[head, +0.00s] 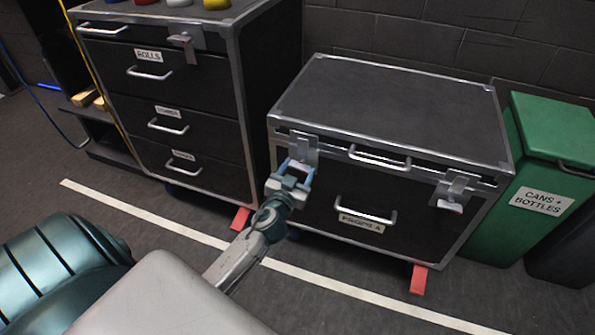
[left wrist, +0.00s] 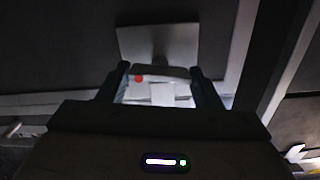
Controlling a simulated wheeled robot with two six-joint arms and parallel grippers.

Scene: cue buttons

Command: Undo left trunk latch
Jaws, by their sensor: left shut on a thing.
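The dark trunk (head: 400,105) with metal edges stands right of centre in the head view, its lid closed. Its left latch (head: 304,146) is a grey metal plate with a lever on the front. My left gripper (head: 297,171) is at this latch, shut on its lower part. In the left wrist view the latch plate (left wrist: 157,42) is above the fingers, and the pale latch lever (left wrist: 165,94) with a red dot lies between them. The fingers hide part of the lever. The right latch (head: 453,189) hangs on the trunk's right front. My right gripper is not in view.
A drawer cabinet (head: 190,90) stands close on the trunk's left. A green bin (head: 545,150) stands on its right. Red feet (head: 418,279) stick out under the trunk. A handle (head: 380,157) is between the latches. The floor in front, with a white line (head: 345,288), is clear.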

